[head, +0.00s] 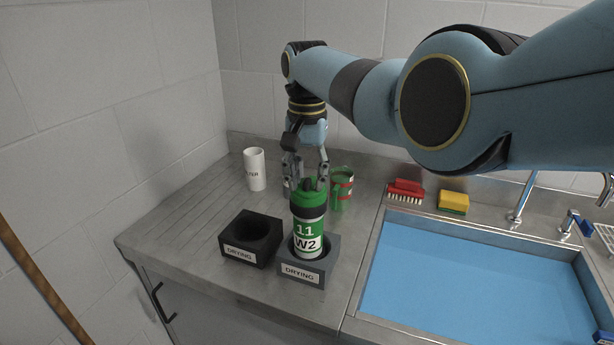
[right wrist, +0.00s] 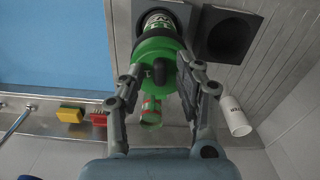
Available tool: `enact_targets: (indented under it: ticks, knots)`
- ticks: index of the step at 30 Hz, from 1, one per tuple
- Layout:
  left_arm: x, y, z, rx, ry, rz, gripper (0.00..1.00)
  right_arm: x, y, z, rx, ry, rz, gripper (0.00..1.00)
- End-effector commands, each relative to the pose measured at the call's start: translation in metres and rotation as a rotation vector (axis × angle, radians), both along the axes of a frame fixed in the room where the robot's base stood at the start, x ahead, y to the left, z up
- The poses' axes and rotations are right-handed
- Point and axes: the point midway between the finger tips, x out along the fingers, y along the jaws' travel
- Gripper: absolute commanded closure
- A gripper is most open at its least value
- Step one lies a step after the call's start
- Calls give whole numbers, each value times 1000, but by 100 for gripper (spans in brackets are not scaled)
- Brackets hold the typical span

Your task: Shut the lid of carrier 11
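Carrier 11 (head: 308,232), with a green and white label reading "11 W2", stands upright in the right-hand grey drying holder (head: 305,287). Its green lid (head: 306,190) is at the top, above a dark band. In the right wrist view the green lid (right wrist: 157,62) has a dark knob. My right gripper (head: 308,177) points down over the lid. In the right wrist view its fingers (right wrist: 162,78) are spread either side of the lid; I cannot tell whether they touch it. My left gripper is out of view.
An empty dark drying holder (head: 251,238) stands left of carrier 11. Behind are a white cup (head: 255,170) and a green and red canister (head: 342,190). A red brush (head: 406,190), a yellow sponge (head: 453,202) and a blue sink (head: 470,285) lie right.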

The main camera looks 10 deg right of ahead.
Motion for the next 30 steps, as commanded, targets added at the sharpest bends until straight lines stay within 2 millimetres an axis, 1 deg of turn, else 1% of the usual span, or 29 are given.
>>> enact_targets:
  ticks: [7, 11, 14, 21, 24, 27, 30]
  knots:
    - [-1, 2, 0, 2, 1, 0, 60, 0, 0, 0, 0, 0, 0, 63]
    - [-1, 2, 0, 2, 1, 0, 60, 1, 0, 10, 1, -3, 0, 63]
    - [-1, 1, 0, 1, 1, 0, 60, 1, 1, 28, 2, -5, 0, 63]
    - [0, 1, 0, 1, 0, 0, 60, 1, 0, 83, 0, -4, 0, 63]
    - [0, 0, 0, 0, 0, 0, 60, 1, 0, 100, 0, -2, 0, 63]
    - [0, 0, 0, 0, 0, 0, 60, 1, 0, 112, 0, -2, 0, 63]
    - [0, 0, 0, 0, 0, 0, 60, 0, 0, 118, 0, 0, 0, 63]
